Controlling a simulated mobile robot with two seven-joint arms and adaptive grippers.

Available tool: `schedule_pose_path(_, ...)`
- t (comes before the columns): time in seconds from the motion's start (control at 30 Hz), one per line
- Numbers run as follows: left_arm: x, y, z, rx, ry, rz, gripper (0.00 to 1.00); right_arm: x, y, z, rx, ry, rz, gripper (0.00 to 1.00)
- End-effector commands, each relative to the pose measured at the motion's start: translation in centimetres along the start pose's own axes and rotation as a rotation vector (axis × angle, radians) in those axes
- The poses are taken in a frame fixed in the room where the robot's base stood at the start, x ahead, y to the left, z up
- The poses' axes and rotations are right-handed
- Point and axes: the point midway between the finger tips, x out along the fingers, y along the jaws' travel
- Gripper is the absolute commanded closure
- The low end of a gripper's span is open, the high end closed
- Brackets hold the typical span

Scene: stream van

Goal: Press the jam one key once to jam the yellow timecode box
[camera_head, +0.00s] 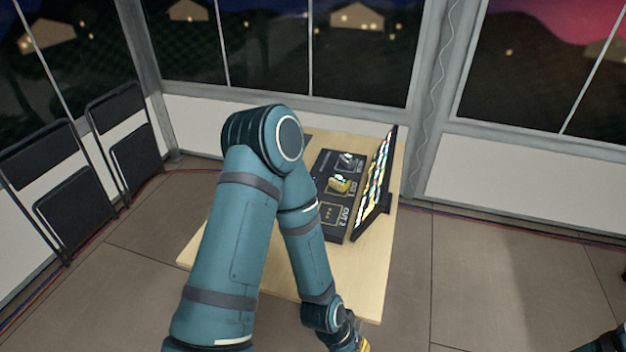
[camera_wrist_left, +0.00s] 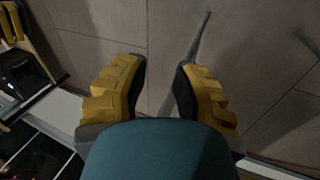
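The yellow timecode box (camera_head: 338,184) sits in a middle slot of a black labelled tray (camera_head: 333,225) on the wooden table. A tilted panel (camera_head: 374,185) with rows of lit coloured tiles stands along the tray's right side, seen edge-on. I cannot read a jam one key on it. My left arm crosses in front of the table, and its gripper is at the bottom edge of the head view, mostly cut off.
The wooden table (camera_head: 362,285) has bare top in front of the tray. Two black folding chairs (camera_head: 124,135) stand along the left wall. A grey post (camera_head: 430,110) and windows are behind the table.

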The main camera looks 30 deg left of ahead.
Motion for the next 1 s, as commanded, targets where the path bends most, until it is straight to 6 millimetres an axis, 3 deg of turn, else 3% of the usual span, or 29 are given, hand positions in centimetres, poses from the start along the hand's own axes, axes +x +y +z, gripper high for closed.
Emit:
schedule_pose_path(0.07, 0.00, 0.00, 0.00, 0.000, 0.000, 0.000, 1.00, 0.00, 0.00, 0.00, 0.000, 0.000, 0.000, 0.53)
schedule_pose_path(1.0, 0.00, 0.00, 0.00, 0.000, 0.000, 0.000, 1.00, 0.00, 0.00, 0.00, 0.000, 0.000, 0.000, 0.53)
